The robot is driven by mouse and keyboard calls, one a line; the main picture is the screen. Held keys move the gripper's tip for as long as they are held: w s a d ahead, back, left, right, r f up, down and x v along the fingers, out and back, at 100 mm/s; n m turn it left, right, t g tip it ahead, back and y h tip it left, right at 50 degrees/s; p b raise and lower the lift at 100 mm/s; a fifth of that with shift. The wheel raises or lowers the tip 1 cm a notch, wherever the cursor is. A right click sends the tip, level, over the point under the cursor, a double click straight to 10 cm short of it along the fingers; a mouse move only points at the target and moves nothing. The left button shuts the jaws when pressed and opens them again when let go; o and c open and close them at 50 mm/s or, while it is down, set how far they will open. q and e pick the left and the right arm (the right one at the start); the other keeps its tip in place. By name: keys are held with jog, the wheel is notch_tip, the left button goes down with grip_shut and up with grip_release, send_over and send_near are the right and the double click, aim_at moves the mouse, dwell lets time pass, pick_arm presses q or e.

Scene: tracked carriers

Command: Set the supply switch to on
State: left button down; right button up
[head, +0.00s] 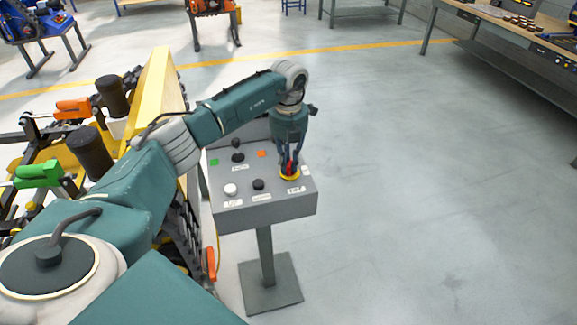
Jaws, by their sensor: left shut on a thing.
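A grey control box (262,208) stands on a post with a flat square foot. My left gripper (289,170) points down at the right side of its sloped top. It is shut on the red switch handle (290,168), which sits on a yellow round base (289,177). The fingers hide part of the handle, so I cannot tell which way it is set. The label below it is too small to read. My right gripper is not in view.
A yellow tracked machine (160,85) stands close on the left. A workbench (510,35) is at the upper right. The floor between is clear.

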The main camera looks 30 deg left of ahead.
aim_at(290, 161)
pick_arm(q)
jog(key=m+b, duration=0.1)
jog(key=m, duration=0.4)
jog(key=shift+w+m+b, duration=0.15)
jog(key=shift+m+b, duration=0.15)
jog(key=shift+b, duration=0.1)
jog(key=m+b, duration=0.1)
jog(key=m, duration=0.4)
jog(key=shift+w+r, duration=0.1)
jog(key=shift+m, duration=0.3)
jog(key=c, duration=1.7)
grip_release()
jog(key=shift+o, duration=0.2)
notch_tip(290, 161, up, 12)
